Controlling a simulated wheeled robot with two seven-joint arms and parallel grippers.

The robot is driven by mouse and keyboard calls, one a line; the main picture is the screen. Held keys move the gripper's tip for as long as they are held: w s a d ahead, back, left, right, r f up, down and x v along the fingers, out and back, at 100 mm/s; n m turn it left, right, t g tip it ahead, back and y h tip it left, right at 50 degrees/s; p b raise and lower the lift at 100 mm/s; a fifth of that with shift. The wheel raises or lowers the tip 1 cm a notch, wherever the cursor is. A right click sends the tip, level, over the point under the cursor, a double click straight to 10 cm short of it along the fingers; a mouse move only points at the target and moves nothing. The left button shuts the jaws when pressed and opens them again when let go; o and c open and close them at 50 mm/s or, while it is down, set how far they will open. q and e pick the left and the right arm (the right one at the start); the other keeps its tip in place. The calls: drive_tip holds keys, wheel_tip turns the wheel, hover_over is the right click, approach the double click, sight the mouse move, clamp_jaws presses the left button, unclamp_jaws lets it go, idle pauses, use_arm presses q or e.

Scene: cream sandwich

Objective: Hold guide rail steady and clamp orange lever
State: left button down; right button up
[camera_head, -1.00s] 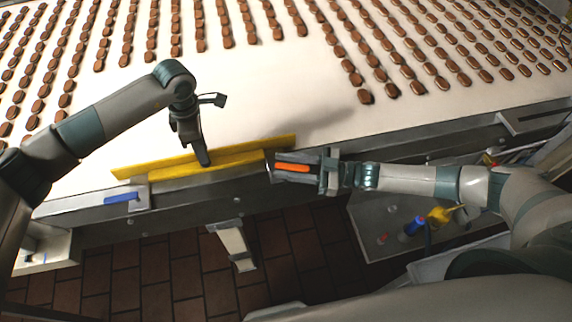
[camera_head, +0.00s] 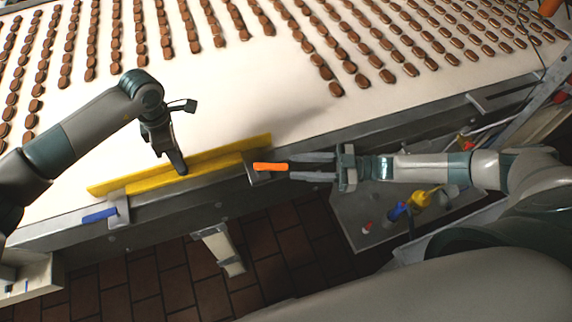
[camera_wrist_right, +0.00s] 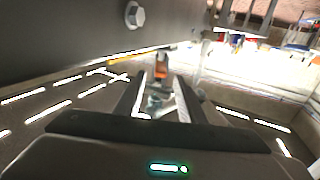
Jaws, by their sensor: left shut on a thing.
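The yellow guide rail (camera_head: 225,155) lies along the near edge of the white belt. My left gripper (camera_head: 180,168) comes down on the rail and is shut on it. The orange lever (camera_head: 268,167) sits on a dark clamp at the rail's right end. My right gripper (camera_head: 291,167) is open, its two fingers apart and pointing left. Its fingertips are just right of the lever's end, with nothing between them. In the right wrist view, the lever (camera_wrist_right: 161,68) shows small and blurred ahead, between the fingers (camera_wrist_right: 158,95).
A blue lever (camera_head: 100,215) sits on a clamp at the rail's left end. Rows of chocolate-coated pieces (camera_head: 330,80) cover the far belt (camera_head: 230,100). A grey cart (camera_head: 350,225) with a blue and a yellow bottle stands below my right arm.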

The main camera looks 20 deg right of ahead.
drive_tip(key=shift+v, duration=0.8)
drive_tip(key=shift+c, duration=0.2)
clamp_jaws()
drive_tip(key=s+n+t+h, duration=0.2)
drive_tip(key=s+n, duration=0.8)
drive_tip(key=n, duration=0.5)
drive_tip(key=shift+s+d+t, duration=0.35)
drive_tip(key=shift+s+t, duration=0.05)
drive_tip(key=shift+t, duration=0.5)
drive_tip(key=shift+f, duration=0.1)
